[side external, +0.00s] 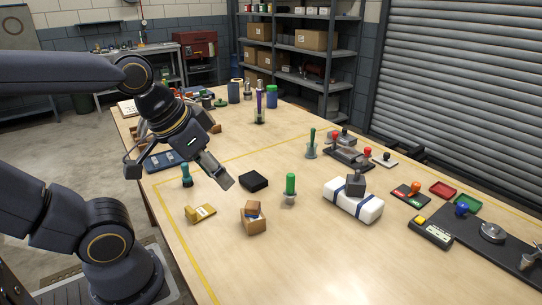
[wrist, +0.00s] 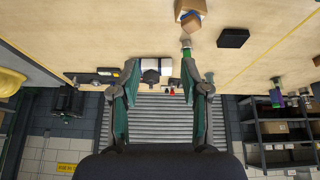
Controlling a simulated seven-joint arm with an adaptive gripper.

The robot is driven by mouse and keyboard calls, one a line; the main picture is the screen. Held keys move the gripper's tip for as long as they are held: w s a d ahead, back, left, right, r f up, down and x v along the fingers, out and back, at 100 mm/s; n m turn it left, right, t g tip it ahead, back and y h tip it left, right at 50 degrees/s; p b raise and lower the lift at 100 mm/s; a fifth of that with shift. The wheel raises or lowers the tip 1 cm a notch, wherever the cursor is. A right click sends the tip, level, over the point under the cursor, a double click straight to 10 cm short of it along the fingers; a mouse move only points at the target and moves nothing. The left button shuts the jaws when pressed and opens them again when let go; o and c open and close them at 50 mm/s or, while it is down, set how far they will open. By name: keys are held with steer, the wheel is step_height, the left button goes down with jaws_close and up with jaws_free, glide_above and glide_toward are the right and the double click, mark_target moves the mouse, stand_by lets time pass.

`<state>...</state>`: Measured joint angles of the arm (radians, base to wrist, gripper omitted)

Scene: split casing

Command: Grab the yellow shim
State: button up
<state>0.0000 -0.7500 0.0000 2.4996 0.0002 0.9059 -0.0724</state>
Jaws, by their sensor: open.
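A small flat yellow piece (side external: 198,214), which looks like the yellow shim, lies on the near left part of the table in the side view. It has a raised block or label on top, too small to make out. My gripper (side external: 222,181) is above the table, up and to the right of the yellow piece in the picture, and apart from it. In the wrist view my gripper (wrist: 160,78) is open with two dark green fingers spread and nothing between them. I cannot pick out the yellow piece in the wrist view.
A white strapped block (side external: 352,203) is farther right. Bare table lies in front of the cardboard box.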

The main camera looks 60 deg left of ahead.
steer(key=n, duration=0.2)
steer(key=n+g, duration=0.6)
steer(key=n, duration=1.1)
glide_above(188, 207)
step_height(188, 207, down, 6)
step_height(188, 207, down, 10)
steer(key=shift+f, duration=0.1)
steer(key=shift+d+f, duration=0.1)
steer(key=shift+f, duration=3)
steer(key=shift+c, duration=0.4)
jaws_close()
